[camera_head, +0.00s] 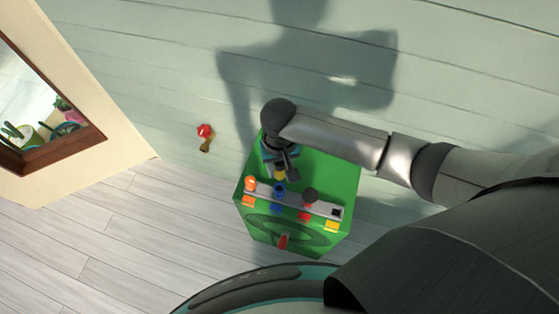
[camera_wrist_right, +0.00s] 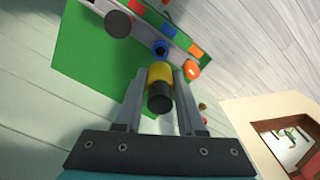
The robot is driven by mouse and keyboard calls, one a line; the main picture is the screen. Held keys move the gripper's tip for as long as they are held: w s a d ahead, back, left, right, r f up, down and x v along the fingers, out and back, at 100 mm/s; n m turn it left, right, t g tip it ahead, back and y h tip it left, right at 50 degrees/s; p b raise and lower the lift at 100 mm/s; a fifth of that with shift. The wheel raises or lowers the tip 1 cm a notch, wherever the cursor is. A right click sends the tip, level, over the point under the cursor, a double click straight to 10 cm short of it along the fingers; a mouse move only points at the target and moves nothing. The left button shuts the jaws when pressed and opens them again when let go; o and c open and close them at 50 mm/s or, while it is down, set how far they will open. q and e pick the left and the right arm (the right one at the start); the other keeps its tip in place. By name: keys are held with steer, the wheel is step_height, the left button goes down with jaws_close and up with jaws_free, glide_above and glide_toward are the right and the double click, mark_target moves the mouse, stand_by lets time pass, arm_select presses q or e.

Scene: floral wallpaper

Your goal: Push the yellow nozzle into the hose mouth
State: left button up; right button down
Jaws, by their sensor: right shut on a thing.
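The nozzle (camera_wrist_right: 160,74) is yellow with a black end and sits between the fingers of my right gripper (camera_head: 281,166). In the right wrist view the gripper (camera_wrist_right: 160,85) is shut on it. A blue ring with a dark opening, apparently the hose mouth (camera_head: 279,189), is on the grey rail of the green box. It also shows in the right wrist view (camera_wrist_right: 160,48), just beyond the nozzle's yellow end. The nozzle looks apart from the ring, though the exact gap is hard to judge. My left gripper is not in view.
The green box (camera_head: 335,178) has a grey rail (camera_head: 322,207) with an orange knob (camera_head: 250,184) and a dark round knob (camera_head: 310,195) on either side of the blue ring. A red-topped object (camera_head: 205,131) is at left. A framed mirror or window (camera_head: 40,110) stands farther left.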

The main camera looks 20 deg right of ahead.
mark_target(279, 179)
stand_by(0.3)
steer(key=shift+r+p, duration=0.1)
steer(key=shift+p, duration=0.35)
steer(key=shift+s+f, duration=0.1)
steer(key=shift+f, duration=0.1)
steer(key=shift+f+b, duration=1.7)
steer(key=shift+f, duration=1.1)
steer(key=shift+p, duration=0.55)
steer(key=shift+p, duration=0.5)
steer(key=shift+f+b, duration=0.85)
steer(key=shift+f, duration=0.35)
steer(key=shift+c, duration=2.1)
jaws_free()
